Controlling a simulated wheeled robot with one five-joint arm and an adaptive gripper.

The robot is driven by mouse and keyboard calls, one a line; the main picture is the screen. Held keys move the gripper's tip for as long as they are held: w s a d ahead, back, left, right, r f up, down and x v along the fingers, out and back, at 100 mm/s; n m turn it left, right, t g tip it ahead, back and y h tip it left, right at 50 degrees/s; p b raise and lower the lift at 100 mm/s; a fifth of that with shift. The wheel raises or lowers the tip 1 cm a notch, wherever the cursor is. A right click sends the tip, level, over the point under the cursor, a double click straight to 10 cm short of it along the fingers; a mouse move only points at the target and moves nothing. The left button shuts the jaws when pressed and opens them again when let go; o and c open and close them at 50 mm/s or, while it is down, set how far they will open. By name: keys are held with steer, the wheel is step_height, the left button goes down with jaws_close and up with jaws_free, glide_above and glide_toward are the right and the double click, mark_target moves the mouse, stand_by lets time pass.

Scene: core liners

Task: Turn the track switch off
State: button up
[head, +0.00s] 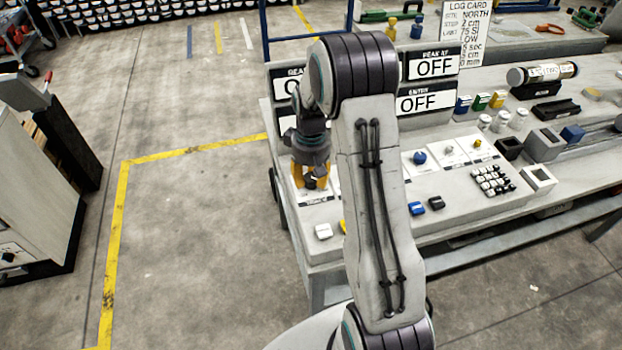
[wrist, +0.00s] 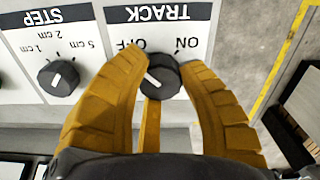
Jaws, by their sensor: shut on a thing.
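The track switch is a round black knob (wrist: 161,76) under the TRACK label (wrist: 160,12), which appears upside down in the wrist view, with OFF and ON printed beside the knob. A pale mark shows on the knob, but I cannot tell for sure which word it points to. My gripper (wrist: 160,70) has its yellow fingers on either side of the knob, shut on it.
The STEP knob (wrist: 59,78) is close by on the left in the wrist view. In the head view, OFF signs (head: 434,67) stand behind the panel. A white button (head: 323,231) and blue button (head: 416,208) are near the front. Open floor lies left.

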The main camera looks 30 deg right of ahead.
mark_target(311, 177)
steer(key=shift+f+n, duration=0.1)
steer(key=shift+n, duration=0.2)
steer(key=o, duration=1.2)
step_height(311, 177, up, 12)
stand_by(0.4)
stand_by(0.5)
